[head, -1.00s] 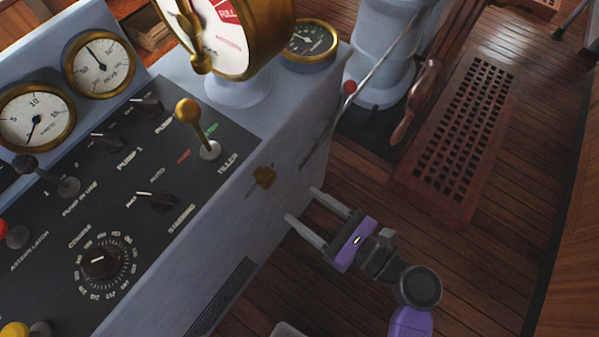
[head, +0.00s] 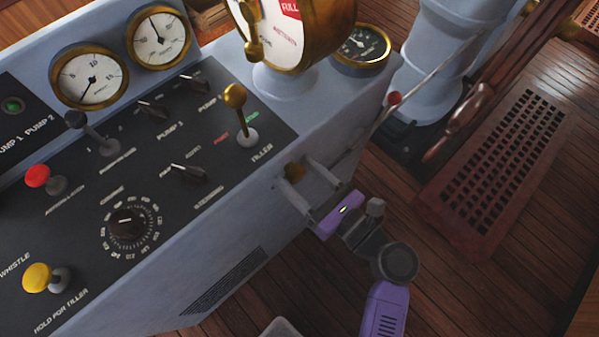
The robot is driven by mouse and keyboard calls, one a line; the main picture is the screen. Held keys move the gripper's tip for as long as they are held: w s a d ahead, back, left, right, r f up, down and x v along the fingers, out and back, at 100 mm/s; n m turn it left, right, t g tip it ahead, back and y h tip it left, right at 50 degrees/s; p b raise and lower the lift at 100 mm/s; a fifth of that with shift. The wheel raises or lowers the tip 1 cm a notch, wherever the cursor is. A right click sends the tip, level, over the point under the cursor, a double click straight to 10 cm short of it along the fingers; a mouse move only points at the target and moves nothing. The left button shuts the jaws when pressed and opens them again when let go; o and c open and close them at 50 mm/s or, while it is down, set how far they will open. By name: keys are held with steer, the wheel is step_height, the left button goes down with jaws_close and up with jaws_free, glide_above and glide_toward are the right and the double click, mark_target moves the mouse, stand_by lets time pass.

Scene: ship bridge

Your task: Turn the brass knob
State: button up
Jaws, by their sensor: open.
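The brass knob (head: 294,171) sits on the right-hand side face of the grey console, below the tiller lever. My gripper (head: 292,184) is open, with its two grey fingers reaching toward that face, one above and right of the knob and one below it. The knob shows between the fingertips, partly covered by them. I cannot tell whether either finger touches it.
The console top (head: 225,190) holds a brass-topped tiller lever (head: 240,112), several dark switches, a course dial (head: 127,222), and red and yellow knobs. A red-tipped rod (head: 394,98) slants beyond the gripper. A wooden grating (head: 495,165) lies on the floor at right.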

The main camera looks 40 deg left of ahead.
jaws_close()
steer(key=shift+n, duration=0.3)
